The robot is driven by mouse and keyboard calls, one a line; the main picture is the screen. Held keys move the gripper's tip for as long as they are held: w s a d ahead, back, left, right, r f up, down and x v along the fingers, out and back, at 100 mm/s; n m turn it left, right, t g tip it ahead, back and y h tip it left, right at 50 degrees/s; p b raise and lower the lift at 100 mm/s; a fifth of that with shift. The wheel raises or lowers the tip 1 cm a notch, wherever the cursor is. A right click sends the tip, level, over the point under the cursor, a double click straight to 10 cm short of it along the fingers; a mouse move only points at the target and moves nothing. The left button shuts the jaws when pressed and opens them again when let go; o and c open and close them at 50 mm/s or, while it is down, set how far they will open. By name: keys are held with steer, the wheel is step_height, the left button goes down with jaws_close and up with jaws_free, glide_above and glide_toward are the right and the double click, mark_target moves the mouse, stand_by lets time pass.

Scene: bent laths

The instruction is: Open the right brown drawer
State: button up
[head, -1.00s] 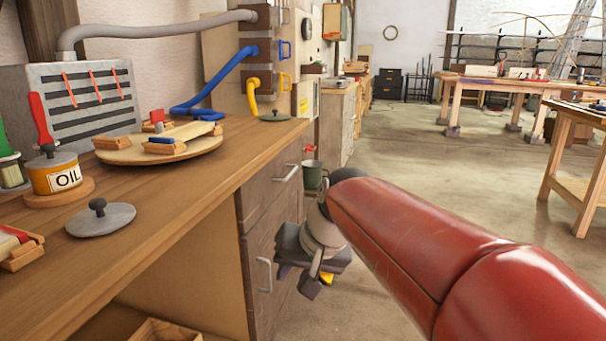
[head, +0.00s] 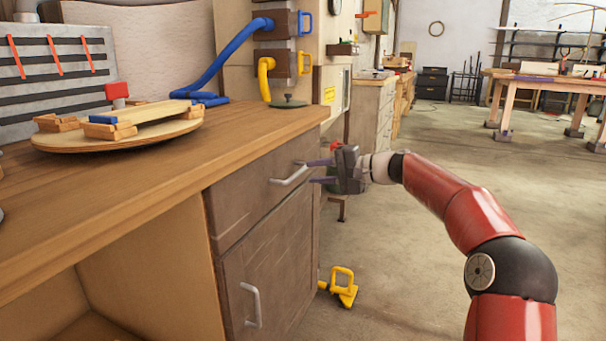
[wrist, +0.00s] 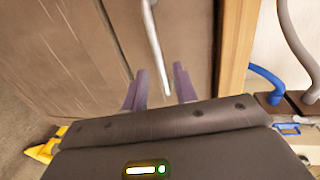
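The brown drawer (head: 245,200) is at the top of the cabinet under the wooden worktop, and looks shut. Its pale bar handle (head: 288,175) runs across its front. My gripper (head: 311,172) is at the right end of this handle, with its two purple fingers pointing at the drawer front. In the wrist view the fingers (wrist: 160,88) are apart, and the end of the handle (wrist: 154,45) shows between them. I cannot tell whether either finger touches the handle.
A brown cabinet door (head: 270,265) with its own handle (head: 251,304) is below the drawer. A yellow clamp-like object (head: 345,287) lies on the floor right of the cabinet. A round board (head: 118,137) with wooden blocks sits on the worktop (head: 235,125).

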mark_target(300, 173)
steer(key=x, duration=0.5)
steer(key=shift+a, duration=0.35)
steer(key=shift+w, duration=0.1)
steer(key=shift+f, duration=0.1)
jaws_close()
